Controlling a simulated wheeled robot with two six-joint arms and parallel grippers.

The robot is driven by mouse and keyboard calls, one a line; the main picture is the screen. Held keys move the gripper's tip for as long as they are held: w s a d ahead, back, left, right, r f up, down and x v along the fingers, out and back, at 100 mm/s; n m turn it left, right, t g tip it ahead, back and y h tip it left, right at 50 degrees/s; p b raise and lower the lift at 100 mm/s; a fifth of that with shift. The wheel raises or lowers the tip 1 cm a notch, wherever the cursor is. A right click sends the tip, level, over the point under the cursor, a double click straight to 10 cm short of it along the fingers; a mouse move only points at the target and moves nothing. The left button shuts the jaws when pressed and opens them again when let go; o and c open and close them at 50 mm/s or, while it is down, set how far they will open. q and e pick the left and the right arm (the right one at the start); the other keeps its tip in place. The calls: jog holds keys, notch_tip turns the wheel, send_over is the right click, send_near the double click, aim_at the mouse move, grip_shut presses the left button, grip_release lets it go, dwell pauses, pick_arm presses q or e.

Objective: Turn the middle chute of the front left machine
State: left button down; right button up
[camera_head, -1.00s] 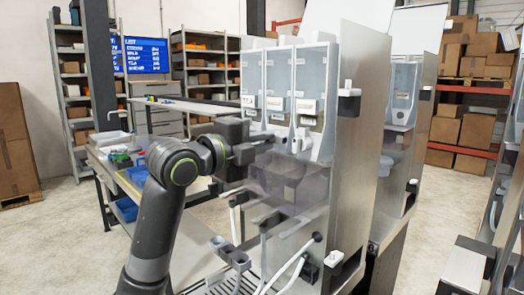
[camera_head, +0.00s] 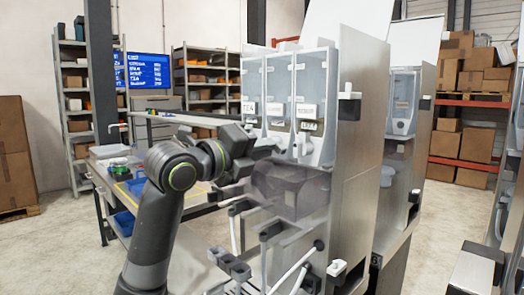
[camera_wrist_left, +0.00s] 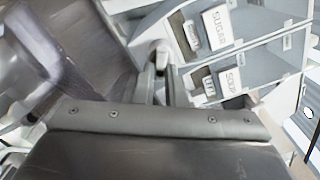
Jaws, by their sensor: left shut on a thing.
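The front left machine (camera_head: 352,150) stands right of centre in the head view, with three clear hoppers side by side. In the left wrist view, the middle one carries the SUGAR label (camera_wrist_left: 217,27) and its neighbour the SOUP label (camera_wrist_left: 230,82). My left gripper (camera_head: 272,148) reaches in from the left, under the hopper fronts. In the left wrist view its fingers (camera_wrist_left: 160,80) are closed on the pale middle chute (camera_wrist_left: 159,50), in line with the SUGAR label. The chute is mostly hidden by the gripper in the head view. My right gripper is not in view.
The SOUP chute (camera_head: 300,148) is close to the right of the gripper. A translucent brown bin (camera_head: 290,188) and several rods are below it. A second machine (camera_head: 403,120) stands behind right. A workbench (camera_head: 125,175) is at the left.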

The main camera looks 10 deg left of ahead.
pick_arm(q)
jog(key=c, duration=1.5)
grip_release()
